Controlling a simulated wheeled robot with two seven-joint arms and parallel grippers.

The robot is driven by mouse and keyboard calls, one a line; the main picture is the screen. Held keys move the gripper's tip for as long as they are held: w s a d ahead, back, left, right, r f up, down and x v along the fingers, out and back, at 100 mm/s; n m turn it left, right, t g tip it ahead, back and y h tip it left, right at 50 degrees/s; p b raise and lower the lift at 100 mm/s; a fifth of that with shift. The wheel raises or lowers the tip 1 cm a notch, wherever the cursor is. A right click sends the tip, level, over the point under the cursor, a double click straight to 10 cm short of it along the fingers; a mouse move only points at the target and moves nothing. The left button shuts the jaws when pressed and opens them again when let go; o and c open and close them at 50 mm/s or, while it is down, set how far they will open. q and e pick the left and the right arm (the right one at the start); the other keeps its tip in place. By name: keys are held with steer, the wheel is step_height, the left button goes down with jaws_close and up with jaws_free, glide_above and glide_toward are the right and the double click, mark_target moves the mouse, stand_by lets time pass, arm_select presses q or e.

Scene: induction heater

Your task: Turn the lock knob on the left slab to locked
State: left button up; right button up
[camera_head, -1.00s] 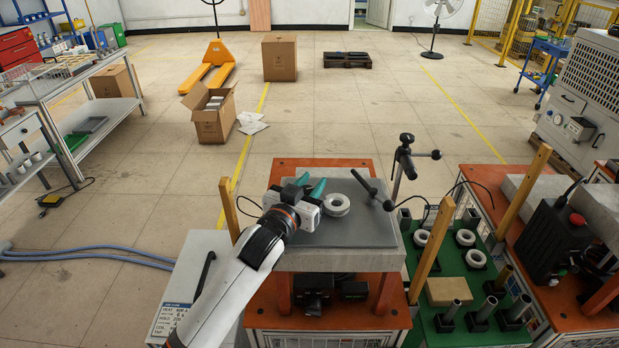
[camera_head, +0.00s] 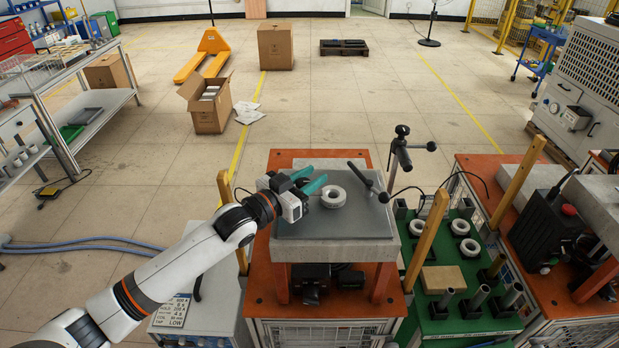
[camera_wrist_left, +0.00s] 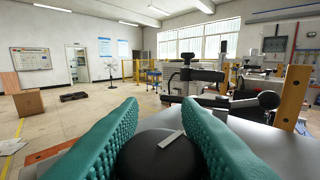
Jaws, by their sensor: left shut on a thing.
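The left slab (camera_head: 352,228) is a grey block with a dark top plate, standing on an orange-topped stand. My left gripper (camera_head: 311,179) reaches in low over the left part of this slab, its teal fingers pointing right. In the left wrist view, the ribbed teal fingers (camera_wrist_left: 160,118) are on either side of a black round lock knob (camera_wrist_left: 150,158) with a pale grey mark line, and are shut on it. The mark points away and slightly right in that view. The knob is hidden by the gripper in the head view. My right gripper is not in view.
A pale ring (camera_head: 333,197) lies on the slab just beyond the fingertips. A black lever handle (camera_head: 368,182) and a black clamp post (camera_head: 400,160) stand to the right. Wooden posts (camera_head: 427,240) flank the slab. A green board (camera_head: 455,310) holds rings and cylinders.

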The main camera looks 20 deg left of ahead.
arm_select(q)
steer(key=o, duration=1)
steer(key=shift+c, duration=0.2)
steer(key=b+v, duration=0.4)
steer(key=v, duration=0.6)
steer(key=shift+s+a+f, duration=0.15)
steer(key=shift+s+a, duration=0.05)
steer(key=shift+s, duration=0.1)
steer(key=shift+s+a+r, duration=0.2)
steer(key=shift+s+a, duration=0.1)
steer(key=shift+s, duration=0.25)
